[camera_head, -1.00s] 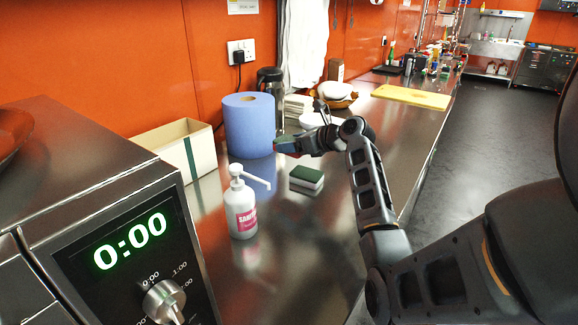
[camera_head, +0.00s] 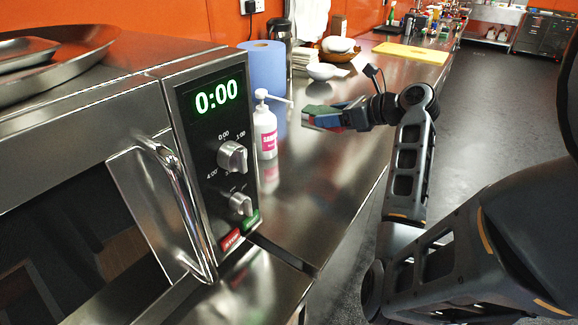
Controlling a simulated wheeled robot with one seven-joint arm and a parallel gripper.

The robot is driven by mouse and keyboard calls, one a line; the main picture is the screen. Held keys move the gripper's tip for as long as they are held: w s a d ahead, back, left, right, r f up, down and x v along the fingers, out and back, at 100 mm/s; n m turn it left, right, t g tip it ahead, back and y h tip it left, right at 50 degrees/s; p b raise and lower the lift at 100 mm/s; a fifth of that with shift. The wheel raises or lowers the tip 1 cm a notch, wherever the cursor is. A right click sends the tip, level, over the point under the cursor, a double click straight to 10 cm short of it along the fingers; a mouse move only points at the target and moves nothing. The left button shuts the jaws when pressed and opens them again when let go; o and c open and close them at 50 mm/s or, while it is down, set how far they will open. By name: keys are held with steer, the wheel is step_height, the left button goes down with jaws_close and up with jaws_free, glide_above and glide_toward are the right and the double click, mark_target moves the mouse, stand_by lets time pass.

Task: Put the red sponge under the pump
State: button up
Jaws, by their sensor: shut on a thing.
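The white pump bottle (camera_head: 266,132) with a pink label and a spout pointing right stands upright on the steel counter, just right of the microwave. My gripper (camera_head: 335,119) is to its right, shut on the red sponge (camera_head: 325,123), of which only a small part shows between the fingers. A green-topped sponge (camera_head: 317,109) shows right at the fingertips. It appears to lie on the counter behind the gripper, though its lower part is hidden. The red sponge and the pump bottle are apart.
The microwave (camera_head: 190,150) with its protruding handle fills the left foreground. Behind the bottle stand a blue paper roll (camera_head: 262,66), a dark flask (camera_head: 279,35) and a white bowl (camera_head: 327,72). A yellow board (camera_head: 411,53) lies farther back. Bare counter (camera_head: 320,175) lies right of the bottle.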

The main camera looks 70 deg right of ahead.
glide_above(293, 165)
step_height(293, 165, down, 6)
steer(key=shift+d+f, duration=0.1)
steer(key=shift+d, duration=0.05)
steer(key=shift+f+b, duration=0.35)
steer(key=shift+f, duration=1.6)
steer(key=shift+f, duration=0.1)
steer(key=o, duration=1)
steer(key=shift+s, duration=0.15)
steer(key=v, duration=1.2)
